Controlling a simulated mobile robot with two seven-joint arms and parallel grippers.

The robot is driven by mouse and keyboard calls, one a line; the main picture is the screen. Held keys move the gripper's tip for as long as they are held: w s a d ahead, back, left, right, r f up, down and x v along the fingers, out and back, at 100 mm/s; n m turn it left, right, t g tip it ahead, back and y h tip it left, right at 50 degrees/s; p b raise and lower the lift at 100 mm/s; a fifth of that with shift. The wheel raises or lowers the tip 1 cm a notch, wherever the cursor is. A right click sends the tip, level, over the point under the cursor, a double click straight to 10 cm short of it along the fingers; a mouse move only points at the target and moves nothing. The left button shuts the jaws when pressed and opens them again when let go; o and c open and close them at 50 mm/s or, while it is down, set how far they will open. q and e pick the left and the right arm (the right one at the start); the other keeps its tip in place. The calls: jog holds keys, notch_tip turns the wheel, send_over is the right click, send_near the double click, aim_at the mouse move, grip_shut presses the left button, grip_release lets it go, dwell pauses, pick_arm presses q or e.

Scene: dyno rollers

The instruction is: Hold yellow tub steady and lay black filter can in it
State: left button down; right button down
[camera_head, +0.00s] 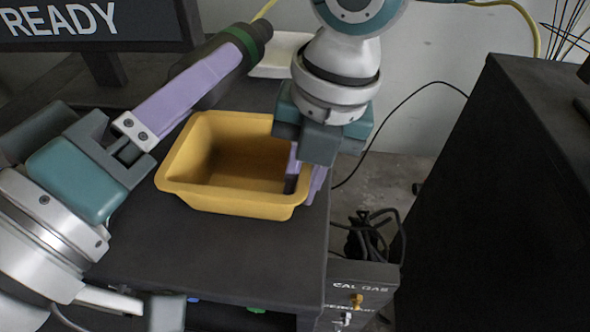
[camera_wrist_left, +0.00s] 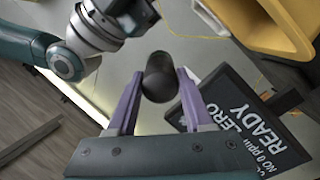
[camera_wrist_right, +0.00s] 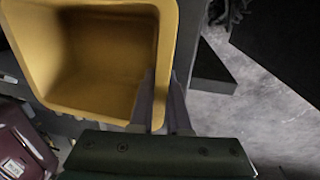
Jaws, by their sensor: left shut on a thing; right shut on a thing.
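The yellow tub (camera_head: 185,155) stands on the dark bench top, open side up and empty as far as I see. My right gripper (camera_head: 304,180) is shut on its right wall; the right wrist view shows the fingers (camera_wrist_right: 162,105) at the tub's rim (camera_wrist_right: 165,50). My left gripper (camera_head: 236,55) is shut on the black filter can (camera_head: 212,47), which has a green band near one end. The can is held tilted above and behind the tub's left back corner, apart from it. In the left wrist view the can (camera_wrist_left: 160,75) sits between both purple fingers.
A dark display reading READY (camera_head: 90,25) stands at the back left, close to the can. A pale object (camera_head: 280,52) lies behind the tub. A black cabinet (camera_head: 490,190) stands at the right across a floor gap. The bench front (camera_head: 220,255) is clear.

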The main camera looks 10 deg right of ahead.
pick_arm(q)
jog(key=g, duration=0.1)
jog(key=d+g, duration=0.1)
jog(key=shift+w+d+m+g, duration=0.15)
jog(key=shift+w+m+g, duration=0.15)
jog(key=shift+w, duration=0.05)
jog(key=shift+f+g+y, duration=0.15)
jog(key=shift+g+y, duration=0.25)
jog(key=shift+g, duration=0.3)
jog(key=shift+s+f+g+y, duration=0.1)
jog(key=shift+s+g+y, duration=0.2)
jog(key=shift+g, duration=0.2)
jog(key=s+a+f+g+y, duration=0.2)
jog(key=s+a+g+y, duration=0.1)
jog(key=s+g+y, duration=0.15)
jog(key=w+d+f, duration=0.1)
jog(key=w+f, duration=0.3)
jog(key=w, duration=0.2)
jog(key=shift+d+f+h, duration=0.25)
jog(key=shift+d+h, duration=0.15)
jog(key=shift+h, duration=0.05)
